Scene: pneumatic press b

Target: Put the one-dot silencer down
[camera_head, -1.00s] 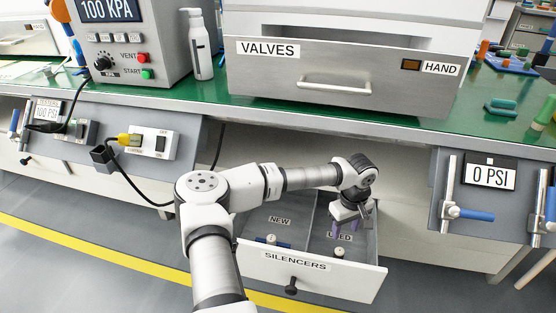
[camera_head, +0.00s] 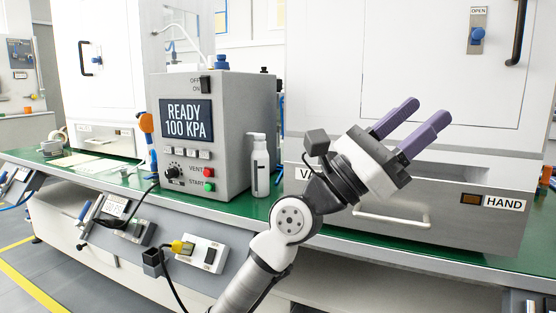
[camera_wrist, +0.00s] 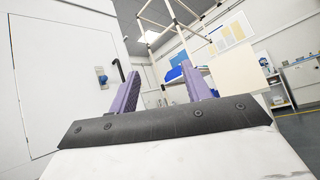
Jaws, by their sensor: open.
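My gripper (camera_head: 426,111) is raised in front of the large white cabinet, its two purple fingers pointing up and to the right. The fingers are apart with nothing between them. In the wrist view the gripper (camera_wrist: 163,88) is likewise open and empty. No silencer shows in either current view. The silencers drawer is also outside both current views.
A grey control box (camera_head: 214,140) reading READY 100 KPA stands on the green bench (camera_head: 235,211), beside a white bottle (camera_head: 259,168). The VALVES drawer (camera_head: 460,222) is behind my arm. A blue-knobbed OPEN latch (camera_head: 477,35) is at upper right.

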